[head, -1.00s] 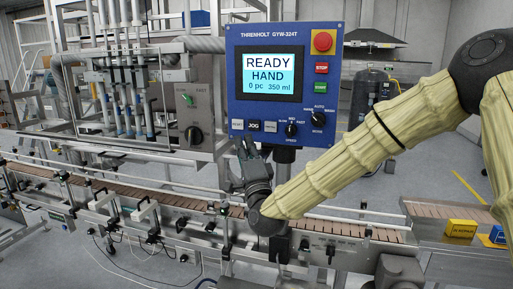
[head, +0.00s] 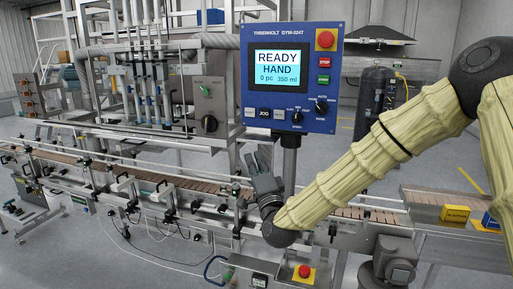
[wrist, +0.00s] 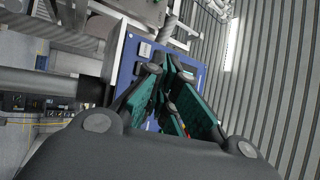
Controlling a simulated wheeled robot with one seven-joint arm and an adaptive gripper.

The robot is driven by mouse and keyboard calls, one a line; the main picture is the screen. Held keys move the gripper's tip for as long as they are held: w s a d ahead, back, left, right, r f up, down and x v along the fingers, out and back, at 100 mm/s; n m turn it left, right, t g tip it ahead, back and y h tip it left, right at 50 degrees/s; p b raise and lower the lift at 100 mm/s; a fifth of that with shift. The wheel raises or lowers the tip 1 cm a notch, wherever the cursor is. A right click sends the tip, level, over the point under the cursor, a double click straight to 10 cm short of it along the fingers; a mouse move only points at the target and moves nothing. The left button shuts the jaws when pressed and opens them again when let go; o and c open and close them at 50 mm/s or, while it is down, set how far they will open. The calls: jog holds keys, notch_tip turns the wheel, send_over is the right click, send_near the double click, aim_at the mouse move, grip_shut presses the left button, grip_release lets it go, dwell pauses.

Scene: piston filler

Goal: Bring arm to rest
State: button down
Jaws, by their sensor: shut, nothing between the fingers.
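My arm in its yellow ribbed sleeve reaches in from the right of the head view. My gripper (head: 262,158) points up, just below the lower left part of the blue control panel (head: 247,92). Its fingers are together with nothing between them. The panel's screen (head: 277,69) reads READY HAND, 0 pc, 350 ml. In the wrist view the closed green-padded fingers (wrist: 170,65) overlap the blue panel (wrist: 200,69) and hide part of its face. I cannot tell how far the fingertips are from it.
The conveyor (head: 200,188) runs across below the panel, behind my gripper. A box with a red emergency button (head: 304,271) stands low in front. The filling nozzles (head: 150,95) are at the left. A dark tank (head: 375,100) stands behind at the right. Grey floor shows at lower left.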

jog(key=s+d+f+n+g+h, duration=0.15)
jog(key=s+f+g, duration=0.3)
jog(key=f, duration=0.95)
jog(key=s+d+f+n+g, duration=0.3)
jog(key=s+f, duration=0.3)
jog(key=f, duration=0.7)
jog(key=s+d+f+n+g+h, duration=0.1)
jog(key=s+d+f+n+g, duration=0.3)
jog(key=f, duration=1)
jog(key=s+d+f+n+g+h, duration=0.1)
jog(key=s+d+f+g, duration=0.2)
jog(key=s, duration=0.9)
jog(key=s+d+f+n+g+h, duration=0.1)
jog(key=s+d+f+g, duration=0.3)
jog(key=s+d+f, duration=0.3)
jog(key=s+d+f+n+g+h, duration=0.1)
jog(key=s+f, duration=0.8)
jog(key=s, duration=0.9)
jog(key=d+g+h, duration=0.1)
jog(key=d+g, duration=0.1)
jog(key=d, duration=0.1)
jog(key=shift+d, duration=0.4)
